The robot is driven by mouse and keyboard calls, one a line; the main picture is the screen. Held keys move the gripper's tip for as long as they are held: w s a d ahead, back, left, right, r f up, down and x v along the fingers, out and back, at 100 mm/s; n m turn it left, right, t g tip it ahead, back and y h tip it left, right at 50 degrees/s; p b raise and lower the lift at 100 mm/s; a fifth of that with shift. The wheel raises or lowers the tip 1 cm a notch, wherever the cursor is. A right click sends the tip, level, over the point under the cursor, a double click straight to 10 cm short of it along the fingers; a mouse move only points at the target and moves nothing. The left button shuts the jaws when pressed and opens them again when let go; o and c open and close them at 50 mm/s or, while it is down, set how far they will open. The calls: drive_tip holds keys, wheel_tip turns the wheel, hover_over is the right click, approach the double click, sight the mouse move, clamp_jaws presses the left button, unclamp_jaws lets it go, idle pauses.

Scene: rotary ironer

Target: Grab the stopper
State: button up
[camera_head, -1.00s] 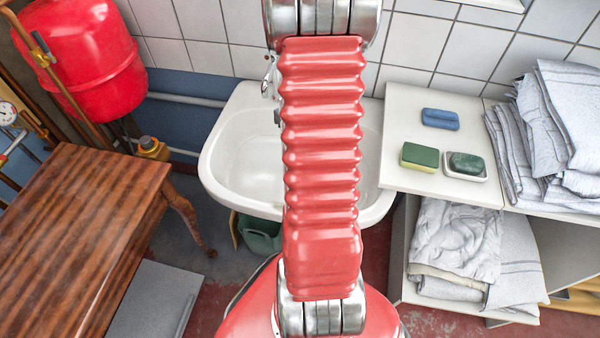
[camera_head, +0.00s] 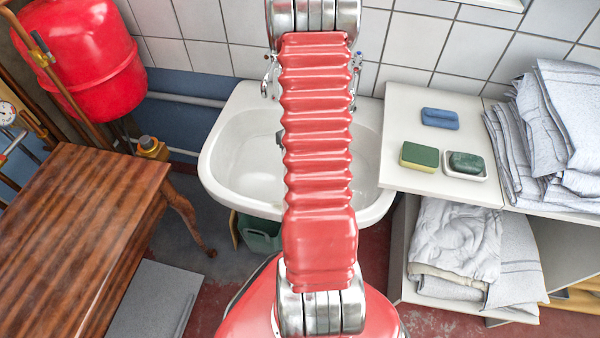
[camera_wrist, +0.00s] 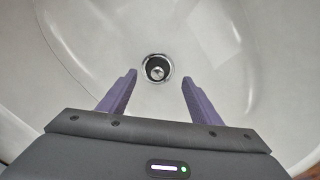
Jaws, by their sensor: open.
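The white sink (camera_head: 232,165) stands against the tiled wall, partly hidden behind my arm in the head view. In the wrist view, the bottom of its basin (camera_wrist: 225,75) fills the picture. A small round piece with a chrome rim and dark middle, apparently the stopper (camera_wrist: 157,68) at the drain, lies near the upper centre. I cannot tell how it sits in the drain. My gripper (camera_wrist: 159,76) is open and empty, with its two purple fingers left and right of the round piece in the picture. The head view does not show my gripper.
Taps (camera_head: 270,75) stand at the sink's back. A shelf (camera_head: 400,110) at right holds a blue sponge (camera_head: 440,119), a green-yellow sponge (camera_head: 419,156) and a soap dish (camera_head: 466,166). Folded linen (camera_head: 560,120) is beyond. A wooden table (camera_head: 80,230) stands at left.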

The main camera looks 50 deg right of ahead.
drive_tip(key=shift+f, duration=0.1)
drive_tip(key=shift+d+f, duration=0.2)
drive_tip(key=shift+f, duration=2.35)
drive_tip(key=c, duration=1.1)
drive_tip(key=shift+c, duration=0.2)
drive_tip(key=shift+r, duration=5)
drive_tip(key=shift+r, duration=2)
